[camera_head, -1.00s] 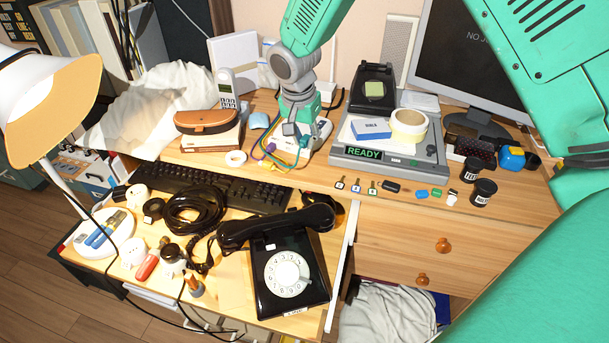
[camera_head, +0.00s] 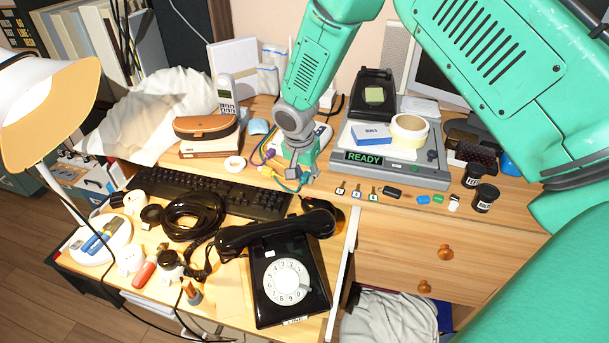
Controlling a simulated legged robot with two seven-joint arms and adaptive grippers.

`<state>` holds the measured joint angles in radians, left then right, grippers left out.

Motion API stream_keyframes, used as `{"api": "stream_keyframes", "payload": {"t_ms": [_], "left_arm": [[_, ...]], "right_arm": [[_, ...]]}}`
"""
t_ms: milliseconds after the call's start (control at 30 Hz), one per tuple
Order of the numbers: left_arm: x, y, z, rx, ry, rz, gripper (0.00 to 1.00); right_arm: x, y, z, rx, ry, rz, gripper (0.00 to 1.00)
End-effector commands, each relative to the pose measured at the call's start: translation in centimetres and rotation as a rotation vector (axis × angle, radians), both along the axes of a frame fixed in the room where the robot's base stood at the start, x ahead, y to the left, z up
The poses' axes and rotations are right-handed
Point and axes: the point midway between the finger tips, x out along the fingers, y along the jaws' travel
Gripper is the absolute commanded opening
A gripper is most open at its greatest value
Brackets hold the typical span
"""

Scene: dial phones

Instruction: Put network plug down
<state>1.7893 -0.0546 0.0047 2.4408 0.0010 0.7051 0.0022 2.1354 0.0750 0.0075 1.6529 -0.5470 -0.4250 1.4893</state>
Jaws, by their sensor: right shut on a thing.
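My right gripper (camera_head: 296,180) points down at the desk's middle, just behind the right end of the black keyboard (camera_head: 210,191). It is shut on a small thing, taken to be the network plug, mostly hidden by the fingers. A teal cable and a yellow cable (camera_head: 268,170) run to the fingertips from the left. Whether the plug touches the desk cannot be told. My left gripper is not in view.
The black dial phone (camera_head: 287,280) and coiled black cord (camera_head: 195,215) lie in front. The grey READY device (camera_head: 400,168) stands to the right, with small keys and tags before it. A brown case on a box (camera_head: 207,135) stands to the left.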

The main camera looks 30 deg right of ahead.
Motion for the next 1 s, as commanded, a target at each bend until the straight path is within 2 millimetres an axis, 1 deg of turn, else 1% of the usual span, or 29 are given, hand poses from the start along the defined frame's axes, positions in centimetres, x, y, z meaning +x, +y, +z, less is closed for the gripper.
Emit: {"api": "stream_keyframes", "payload": {"t_ms": [267, 300, 333, 367, 833, 933, 1000], "left_arm": [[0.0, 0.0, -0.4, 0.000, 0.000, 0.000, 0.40], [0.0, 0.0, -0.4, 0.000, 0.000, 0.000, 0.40], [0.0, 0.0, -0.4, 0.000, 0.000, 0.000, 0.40], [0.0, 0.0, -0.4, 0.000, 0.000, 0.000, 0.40], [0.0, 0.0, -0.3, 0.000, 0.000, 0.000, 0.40], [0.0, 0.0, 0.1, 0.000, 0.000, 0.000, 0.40], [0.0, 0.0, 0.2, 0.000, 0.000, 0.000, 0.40]], "right_arm": [[0.0, 0.0, -1.1, 0.000, 0.004, 0.000, 0.00], [0.0, 0.0, -1.2, 0.001, 0.004, 0.000, 0.22], [0.0, 0.0, -1.2, 0.001, 0.006, 0.000, 0.33], [0.0, 0.1, -1.2, 0.001, 0.006, 0.000, 0.36], [-0.3, 0.1, -1.0, 0.001, 0.009, 0.000, 0.36], [-0.2, 0.0, -0.2, 0.001, 0.006, 0.000, 0.36], [-0.2, 0.2, 0.9, -0.001, 0.002, 0.001, 0.36]]}}
